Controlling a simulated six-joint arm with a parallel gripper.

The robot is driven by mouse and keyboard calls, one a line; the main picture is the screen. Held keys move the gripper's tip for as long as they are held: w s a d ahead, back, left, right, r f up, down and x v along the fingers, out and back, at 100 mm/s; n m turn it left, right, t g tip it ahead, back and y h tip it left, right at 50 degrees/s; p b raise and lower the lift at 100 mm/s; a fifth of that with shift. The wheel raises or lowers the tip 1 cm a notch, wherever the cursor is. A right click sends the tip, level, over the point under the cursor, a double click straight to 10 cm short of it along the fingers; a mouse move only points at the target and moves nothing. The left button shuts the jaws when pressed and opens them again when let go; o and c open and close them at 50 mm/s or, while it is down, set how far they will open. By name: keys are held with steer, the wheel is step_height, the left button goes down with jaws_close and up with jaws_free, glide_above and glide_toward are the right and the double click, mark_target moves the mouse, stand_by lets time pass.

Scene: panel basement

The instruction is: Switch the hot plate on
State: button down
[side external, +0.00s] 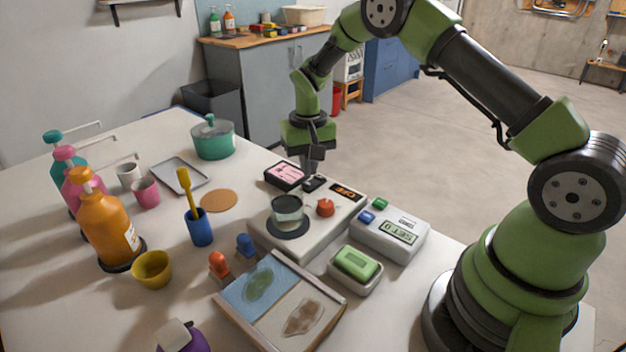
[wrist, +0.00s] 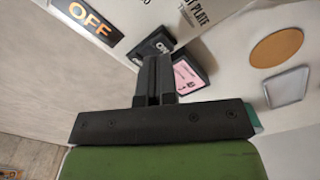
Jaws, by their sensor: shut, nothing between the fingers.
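In the wrist view the display (wrist: 88,27) reads OFF in orange. A glass vessel (side external: 287,209) stands on the burner. A black rocker switch (side external: 315,184) sits at the far edge of the hot plate; it also shows in the wrist view (wrist: 160,47). My gripper (side external: 307,168) points down over the switch, shut and empty. Its fingers (wrist: 152,65) partly hide the switch, and I cannot tell whether they touch it.
A black box with a pink label (side external: 285,175) stands close beside the switch. A brush in a blue cup (side external: 199,228) and pump bottles (side external: 103,228) stand left.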

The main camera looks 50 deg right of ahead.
mark_target(308, 183)
steer(key=shift+f, duration=1.3)
stand_by(0.4)
steer(key=shift+r, duration=3.55)
steer(key=shift+r, duration=0.1)
